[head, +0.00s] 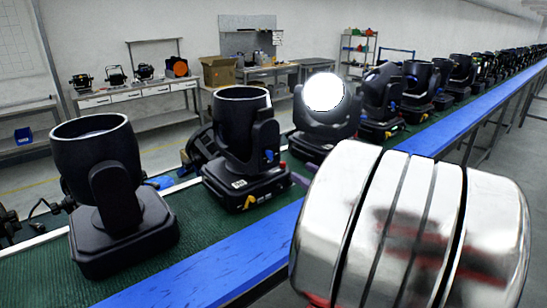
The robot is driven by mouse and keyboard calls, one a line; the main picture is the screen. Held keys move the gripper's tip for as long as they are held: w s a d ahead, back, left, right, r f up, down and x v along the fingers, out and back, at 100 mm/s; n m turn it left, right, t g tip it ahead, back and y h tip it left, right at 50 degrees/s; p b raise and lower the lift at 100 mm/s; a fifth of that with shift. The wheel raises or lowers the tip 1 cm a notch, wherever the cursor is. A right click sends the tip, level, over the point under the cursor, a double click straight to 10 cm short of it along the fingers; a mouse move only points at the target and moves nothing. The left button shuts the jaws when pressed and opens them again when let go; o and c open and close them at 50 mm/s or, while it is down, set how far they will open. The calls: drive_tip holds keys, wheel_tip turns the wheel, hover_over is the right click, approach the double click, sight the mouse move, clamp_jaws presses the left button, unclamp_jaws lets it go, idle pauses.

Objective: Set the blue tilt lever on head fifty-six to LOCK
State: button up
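Several black moving-head lamps stand in a row on a green conveyor belt (40,277). I cannot read a number on any, so I cannot tell which is head fifty-six. The second lamp (240,130) has a small blue lever (269,155) on the side of its yoke and a yellow lever (249,201) low on its base. I cannot tell the blue lever's setting. The nearest lamp (95,160), at the left, shows no blue lever on its visible side. The third lamp (324,110) shows a bright white lens. My gripper is not in view; a large shiny arm link of mine fills the lower right.
A blue rail (215,262) runs along the belt's near edge. More lamps (383,95) recede to the upper right. Workbenches (130,95) with a cardboard box (218,71) stand behind.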

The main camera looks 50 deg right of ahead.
sight(272, 155)
drive_tip(key=w, duration=0.4)
drive_tip(key=w+d, duration=0.1)
drive_tip(key=w, duration=0.8)
drive_tip(key=shift+w+d, duration=0.25)
drive_tip(key=shift+d, duration=0.05)
drive_tip(key=shift+c, duration=0.5)
clamp_jaws()
